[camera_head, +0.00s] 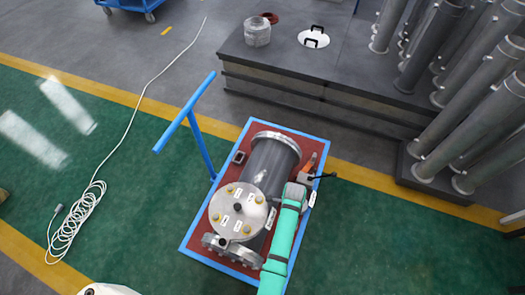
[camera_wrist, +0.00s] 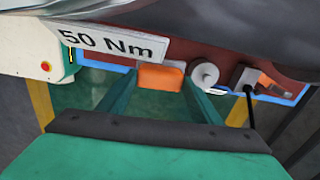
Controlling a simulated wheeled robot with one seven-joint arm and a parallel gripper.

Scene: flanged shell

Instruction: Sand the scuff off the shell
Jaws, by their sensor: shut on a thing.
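The flanged shell (camera_head: 272,165) is a dark grey cylinder lying on a trolley, with a round metal end flange (camera_head: 238,210) bearing brass-coloured bolts and white labels. My gripper (camera_head: 301,190) is at the right side of the shell, at the end of my green arm. In the wrist view my gripper's two green fingers (camera_wrist: 160,86) are shut on an orange block (camera_wrist: 160,77). The shell's dark underside (camera_wrist: 250,30) is above it, with a "50 Nm" label (camera_wrist: 115,42) at upper left. The scuff cannot be made out. Whether the block touches the shell is unclear.
The trolley has a red top (camera_head: 204,218), blue rim and blue push handle (camera_head: 186,112). A white round knob (camera_wrist: 205,75) and a black-handled tool (camera_head: 324,175) lie beside my gripper. A dark bench (camera_head: 260,62) and grey pipes (camera_head: 470,110) stand behind. A cable (camera_head: 72,225) lies left.

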